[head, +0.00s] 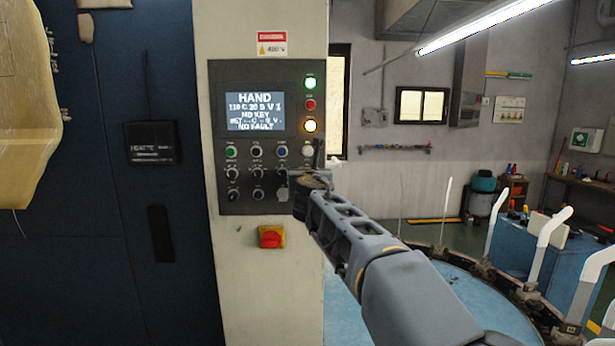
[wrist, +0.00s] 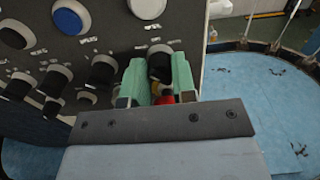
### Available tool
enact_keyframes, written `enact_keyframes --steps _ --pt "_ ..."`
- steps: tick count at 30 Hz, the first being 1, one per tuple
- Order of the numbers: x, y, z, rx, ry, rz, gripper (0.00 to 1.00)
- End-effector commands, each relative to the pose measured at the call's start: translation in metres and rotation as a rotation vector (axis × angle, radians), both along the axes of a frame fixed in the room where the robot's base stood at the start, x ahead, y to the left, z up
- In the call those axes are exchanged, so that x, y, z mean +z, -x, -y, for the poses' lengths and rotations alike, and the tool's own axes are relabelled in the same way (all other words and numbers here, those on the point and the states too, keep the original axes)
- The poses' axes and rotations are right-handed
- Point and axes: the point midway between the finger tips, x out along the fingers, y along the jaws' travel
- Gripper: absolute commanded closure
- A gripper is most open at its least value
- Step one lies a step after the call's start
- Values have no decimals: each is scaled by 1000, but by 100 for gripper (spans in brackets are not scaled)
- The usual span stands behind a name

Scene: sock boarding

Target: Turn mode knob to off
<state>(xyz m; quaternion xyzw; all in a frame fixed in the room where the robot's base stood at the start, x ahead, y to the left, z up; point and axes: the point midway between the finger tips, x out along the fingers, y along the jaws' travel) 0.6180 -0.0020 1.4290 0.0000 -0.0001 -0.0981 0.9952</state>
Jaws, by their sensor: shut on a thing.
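The control panel (head: 218,110) is dark grey on a cream cabinet column. Its screen (head: 255,111) reads HAND, NO KEY and NO FAULT, with blurred lines between. My gripper (head: 294,180) is at the panel's lower right. In the wrist view its two green fingers (wrist: 159,80) stand on either side of a black knob (wrist: 160,62) and are shut on it. I cannot read this knob's label or its pointer, so I cannot tell that it is the mode knob. In the head view my gripper hides it. Other black knobs (wrist: 103,70) sit to its left.
Coloured buttons, one of them blue (wrist: 70,17), sit above the knobs. A red and yellow switch (head: 271,237) is below the panel. A round blue table (head: 455,300) with upright white forms (head: 552,226) is to the right. A dark blue cabinet (head: 100,240) is left.

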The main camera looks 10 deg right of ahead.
Motion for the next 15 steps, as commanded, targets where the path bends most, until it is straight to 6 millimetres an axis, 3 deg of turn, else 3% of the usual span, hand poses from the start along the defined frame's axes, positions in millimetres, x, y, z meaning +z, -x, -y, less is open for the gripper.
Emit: enact_keyframes --steps 5,15 --pt "0 0 0 0 0 0 98" --pt "-1 0 0 0 -69 14 99"
